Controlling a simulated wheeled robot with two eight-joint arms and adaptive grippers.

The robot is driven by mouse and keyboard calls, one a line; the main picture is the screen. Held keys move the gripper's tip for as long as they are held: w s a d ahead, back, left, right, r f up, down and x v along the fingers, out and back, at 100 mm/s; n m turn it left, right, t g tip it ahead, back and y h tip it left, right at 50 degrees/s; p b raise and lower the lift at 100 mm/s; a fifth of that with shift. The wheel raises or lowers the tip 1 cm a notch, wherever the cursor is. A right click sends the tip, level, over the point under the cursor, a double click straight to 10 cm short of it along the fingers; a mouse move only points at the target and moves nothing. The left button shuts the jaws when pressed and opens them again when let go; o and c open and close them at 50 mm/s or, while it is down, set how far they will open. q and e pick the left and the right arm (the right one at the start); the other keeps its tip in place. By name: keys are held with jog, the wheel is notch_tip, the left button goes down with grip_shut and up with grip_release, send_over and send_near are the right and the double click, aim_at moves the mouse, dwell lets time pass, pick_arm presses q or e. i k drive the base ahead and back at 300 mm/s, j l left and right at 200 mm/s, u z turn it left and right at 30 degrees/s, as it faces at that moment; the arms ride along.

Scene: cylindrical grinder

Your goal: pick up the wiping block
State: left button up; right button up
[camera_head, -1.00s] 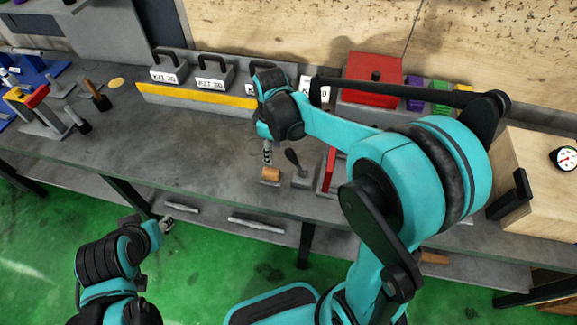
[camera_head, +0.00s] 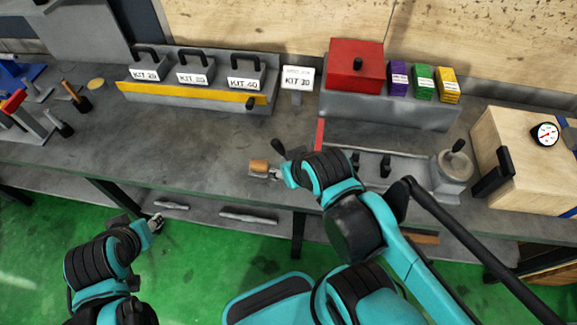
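The wiping block, a small orange-brown block (camera_head: 259,165), sits on a light grey base near the front edge of the grey workbench (camera_head: 190,150). My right gripper (camera_head: 276,173) is low at the block's right side, close to it. Its fingers are small and partly hidden by the wrist, so I cannot tell whether they touch the block or how far they are open. My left gripper (camera_head: 157,222) hangs in front of the bench at the lower left, away from the block. Its finger opening is too small to judge.
A black-knobbed lever (camera_head: 278,147) stands just behind my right gripper. A red upright plate (camera_head: 319,134) is close to the right. Kit boxes (camera_head: 195,70) and a red box (camera_head: 355,68) line the back. The bench left of the block is clear.

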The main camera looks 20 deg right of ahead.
aim_at(261, 168)
jog(key=i+j+z, duration=0.15)
jog(key=z, duration=0.25)
jog(key=i+j+z, duration=0.2)
jog(key=z, duration=0.15)
jog(key=i+j+z, duration=0.2)
jog(key=z, duration=0.2)
jog(key=j, duration=0.1)
